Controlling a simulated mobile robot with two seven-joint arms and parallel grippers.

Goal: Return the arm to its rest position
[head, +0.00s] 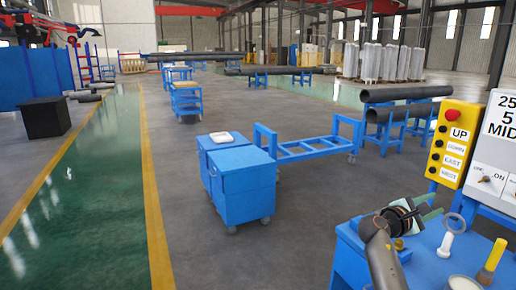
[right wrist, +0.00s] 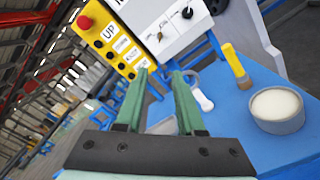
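My right arm comes in at the bottom of the head view, and its gripper (head: 432,205) is above the left part of a blue workbench (head: 430,268). In the right wrist view its two green fingers (right wrist: 160,74) stand apart, with nothing held between them. Beyond the fingers, a white-handled tool (right wrist: 203,99) and a grey ring lie on or near the blue surface. My left gripper and arm are not in view.
A yellow button box (head: 455,144) and a white control panel (head: 492,148) stand behind the bench. A yellow-handled brush (head: 495,252) and a tin of pale material (right wrist: 277,107) are to the right. Blue cabinets (head: 245,185) stand left of the bench, with open floor between.

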